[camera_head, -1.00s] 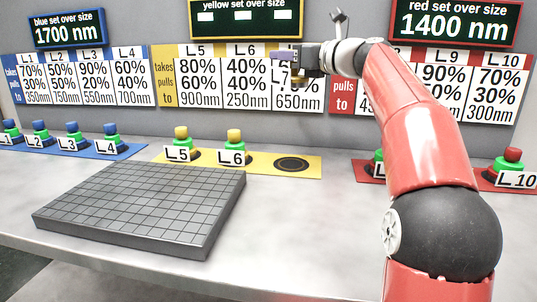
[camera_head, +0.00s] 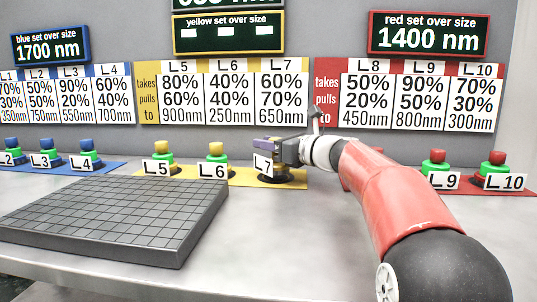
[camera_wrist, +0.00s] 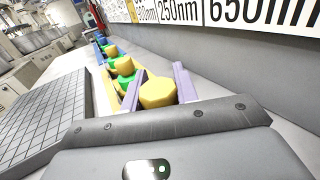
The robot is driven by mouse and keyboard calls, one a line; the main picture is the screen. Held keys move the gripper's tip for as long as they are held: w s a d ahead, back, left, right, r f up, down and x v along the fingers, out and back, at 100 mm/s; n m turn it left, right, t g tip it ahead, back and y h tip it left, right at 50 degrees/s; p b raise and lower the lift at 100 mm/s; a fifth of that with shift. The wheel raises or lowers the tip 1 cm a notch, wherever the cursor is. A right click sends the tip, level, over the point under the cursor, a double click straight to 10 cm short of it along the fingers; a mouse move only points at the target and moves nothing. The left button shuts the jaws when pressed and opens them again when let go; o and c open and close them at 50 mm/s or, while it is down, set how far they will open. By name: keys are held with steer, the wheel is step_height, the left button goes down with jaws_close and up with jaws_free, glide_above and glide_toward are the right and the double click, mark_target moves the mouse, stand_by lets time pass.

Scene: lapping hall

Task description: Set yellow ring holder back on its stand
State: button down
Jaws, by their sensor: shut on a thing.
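The yellow ring holder L7 (camera_head: 263,165) is at the right end of the yellow mat (camera_head: 297,180), with its white label facing forward. My gripper (camera_head: 270,145) is shut on its top. In the wrist view the yellow knob (camera_wrist: 158,93) sits between the two purple fingers. The holder is upright over the dark round stand (camera_head: 272,179). I cannot tell whether it rests on the stand or hangs slightly above it. My gripper hides much of the holder's upper part.
Holders L5 (camera_head: 159,162) and L6 (camera_head: 215,163) stand to the left on the same mat. Blue holders are further left, red ones such as L9 (camera_head: 438,170) to the right. A dark gridded plate (camera_head: 110,215) lies in front; bare table is right of it.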

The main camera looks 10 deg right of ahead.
steer(key=shift+f, duration=0.65)
steer(key=shift+f, duration=0.2)
steer(key=c, duration=1.1)
jaws_free()
steer(key=shift+r, duration=0.2)
steer(key=v, duration=1.1)
steer(key=shift+s+d, duration=0.25)
steer(key=shift+d, duration=0.1)
steer(key=shift+s, duration=0.15)
